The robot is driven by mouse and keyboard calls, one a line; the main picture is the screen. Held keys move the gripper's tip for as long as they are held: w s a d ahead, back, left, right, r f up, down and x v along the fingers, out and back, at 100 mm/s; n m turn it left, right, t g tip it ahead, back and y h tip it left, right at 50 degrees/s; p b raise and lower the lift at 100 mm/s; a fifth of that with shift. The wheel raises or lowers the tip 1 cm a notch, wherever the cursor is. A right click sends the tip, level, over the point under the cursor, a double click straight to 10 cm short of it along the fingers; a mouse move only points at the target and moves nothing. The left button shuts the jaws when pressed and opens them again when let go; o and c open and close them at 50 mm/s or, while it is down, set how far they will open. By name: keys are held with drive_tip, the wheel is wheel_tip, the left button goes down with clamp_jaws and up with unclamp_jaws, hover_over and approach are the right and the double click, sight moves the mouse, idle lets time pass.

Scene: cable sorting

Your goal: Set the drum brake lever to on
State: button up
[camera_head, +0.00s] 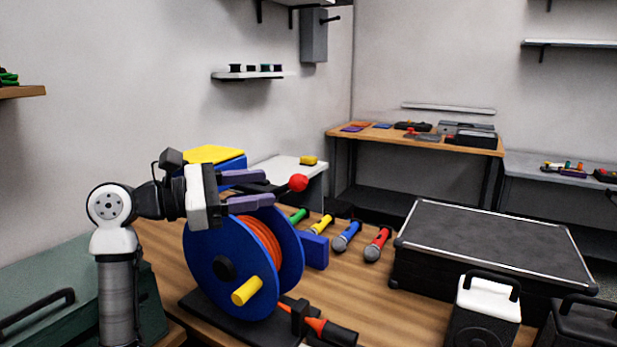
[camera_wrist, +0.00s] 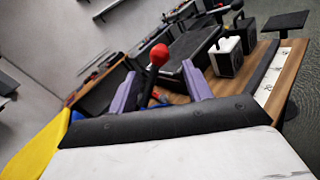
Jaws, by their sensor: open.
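The blue cable drum (camera_head: 212,262) with orange cable (camera_head: 262,243) and a yellow crank handle (camera_head: 247,291) stands on a dark base on the wooden bench. The red ball knob (camera_head: 298,183) of the brake lever shows just beyond the fingertips. In the wrist view the red knob (camera_wrist: 159,54) tops a dark stem, between the lines of the two purple fingers. My gripper (camera_head: 262,188) is open above the drum, its fingers pointing right. It also shows in the wrist view (camera_wrist: 160,85), empty. The lever's lower part is hidden in the head view.
A large black case (camera_head: 490,245) and a white-topped box (camera_head: 488,300) stand further right. A blue bin with a yellow lid (camera_head: 214,155) is behind my gripper. An orange-tipped plug (camera_head: 318,327) lies in front.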

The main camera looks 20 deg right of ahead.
sight(294, 183)
drive_tip(key=d+p, duration=0.1)
drive_tip(key=d, duration=0.9)
drive_tip(key=shift+s+p, duration=0.2)
drive_tip(key=shift+p, duration=0.15)
drive_tip(key=shift+c, duration=0.2)
clamp_jaws()
